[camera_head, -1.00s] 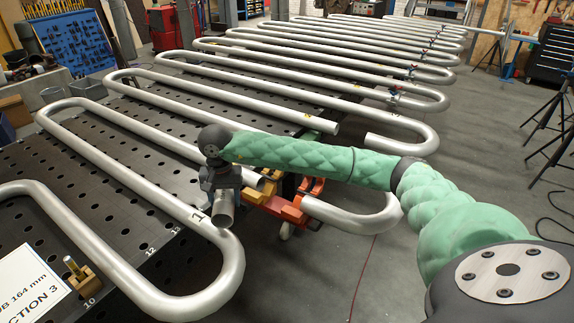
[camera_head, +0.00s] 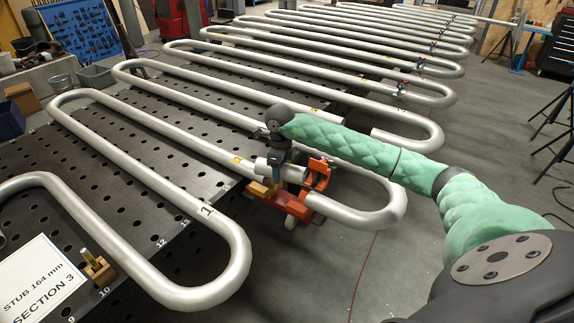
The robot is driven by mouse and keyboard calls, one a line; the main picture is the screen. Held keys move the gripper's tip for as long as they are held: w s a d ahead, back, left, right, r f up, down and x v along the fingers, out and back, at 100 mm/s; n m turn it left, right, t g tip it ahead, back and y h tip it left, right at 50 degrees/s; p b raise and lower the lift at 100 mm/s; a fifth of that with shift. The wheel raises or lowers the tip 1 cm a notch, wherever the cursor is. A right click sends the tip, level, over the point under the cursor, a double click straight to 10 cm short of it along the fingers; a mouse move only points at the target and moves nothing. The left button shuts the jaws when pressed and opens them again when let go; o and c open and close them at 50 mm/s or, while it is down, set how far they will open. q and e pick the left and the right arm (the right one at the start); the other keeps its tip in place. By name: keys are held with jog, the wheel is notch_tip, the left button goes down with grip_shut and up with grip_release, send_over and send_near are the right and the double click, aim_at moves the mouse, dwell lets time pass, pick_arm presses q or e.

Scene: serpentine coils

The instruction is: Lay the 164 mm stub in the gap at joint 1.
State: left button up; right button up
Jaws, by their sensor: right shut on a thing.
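The short silver stub (camera_head: 294,173) is in my right gripper (camera_head: 277,160), which is shut on it and points down. The stub is beside the orange clamp fixture (camera_head: 318,174) at the table's right edge. A straight silver pipe (camera_head: 222,153) ends just left of the stub, and a U-bend pipe (camera_head: 372,214) starts just right of and below it. The stub looks roughly in line with these pipes. I cannot tell whether it rests in the fixture or is still above it. My left gripper is out of view.
The perforated black table (camera_head: 130,215) carries several serpentine coils. A pipe bend marked 1 (camera_head: 235,255) lies nearer. A white sign (camera_head: 38,280) reads stub 164 mm, section 3, by a wooden block with a brass pin (camera_head: 97,268). Open floor and tripods lie right.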

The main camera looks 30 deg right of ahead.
jog(key=d+m, duration=0.2)
jog(key=m, duration=0.1)
jog(key=shift+d+f, duration=0.1)
jog(key=shift+d, duration=0.2)
jog(key=shift+f, duration=1.5)
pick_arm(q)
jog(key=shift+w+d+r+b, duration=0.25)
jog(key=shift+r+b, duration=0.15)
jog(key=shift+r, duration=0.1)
pick_arm(e)
jog(key=shift+f, duration=0.8)
pick_arm(q)
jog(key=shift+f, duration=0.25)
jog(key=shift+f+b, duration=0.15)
jog(key=shift+b, duration=0.2)
